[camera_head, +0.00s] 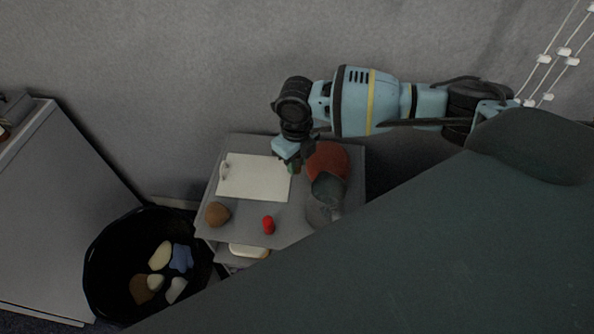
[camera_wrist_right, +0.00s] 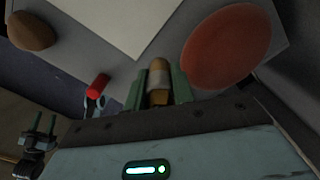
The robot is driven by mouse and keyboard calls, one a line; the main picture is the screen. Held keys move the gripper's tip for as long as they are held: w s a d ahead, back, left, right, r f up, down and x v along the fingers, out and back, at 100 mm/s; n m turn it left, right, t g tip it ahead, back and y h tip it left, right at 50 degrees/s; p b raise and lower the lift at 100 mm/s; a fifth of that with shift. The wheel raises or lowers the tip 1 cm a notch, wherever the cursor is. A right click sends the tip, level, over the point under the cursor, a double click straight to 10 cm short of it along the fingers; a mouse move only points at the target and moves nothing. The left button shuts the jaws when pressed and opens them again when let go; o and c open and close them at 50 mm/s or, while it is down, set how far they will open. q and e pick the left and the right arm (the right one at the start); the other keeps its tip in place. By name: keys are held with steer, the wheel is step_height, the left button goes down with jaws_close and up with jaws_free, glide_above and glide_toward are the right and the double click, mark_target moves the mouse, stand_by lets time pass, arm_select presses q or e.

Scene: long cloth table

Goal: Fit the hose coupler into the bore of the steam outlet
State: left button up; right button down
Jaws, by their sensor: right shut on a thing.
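My right gripper (camera_head: 292,165) hangs over the small grey table, near the right edge of the white sheet. In the right wrist view my right gripper (camera_wrist_right: 158,88) has its green fingers shut on a tan-brown piece with a pale band (camera_wrist_right: 158,74), which looks like the hose coupler. Its lower part is hidden between the fingers. I cannot make out the steam outlet or its bore in either view. What looks like my left gripper (camera_wrist_right: 40,124) shows at the lower left of the right wrist view, its two fingers apart with nothing between them. It is not visible in the head view.
The grey table (camera_head: 243,222) holds a white sheet (camera_head: 252,178), a brown lump (camera_head: 217,214), a small red cylinder (camera_head: 268,225) and a rust-red round thing (camera_head: 330,158). A black bin (camera_head: 93,272) with several lumps stands at lower left, beside a grey cabinet (camera_head: 60,195).

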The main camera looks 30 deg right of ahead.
steer(key=shift+r, duration=1.15)
arm_select(q)
steer(key=w+r+p, duration=0.2)
steer(key=r, duration=0.1)
steer(key=shift+w+a+t, duration=0.1)
steer(key=shift+a+t, duration=0.05)
steer(key=shift+t, duration=0.25)
arm_select(e)
steer(key=s+a+r+n, duration=0.1)
steer(key=s+r+n, duration=0.4)
steer(key=n, duration=1.1)
steer(key=s+a+r+n, duration=0.1)
steer(key=s+r+n, duration=0.5)
steer(key=n, duration=1)
steer(key=shift+s+a+r+n, duration=0.25)
steer(key=shift+r+n, duration=0.05)
steer(key=shift+r, duration=0.65)
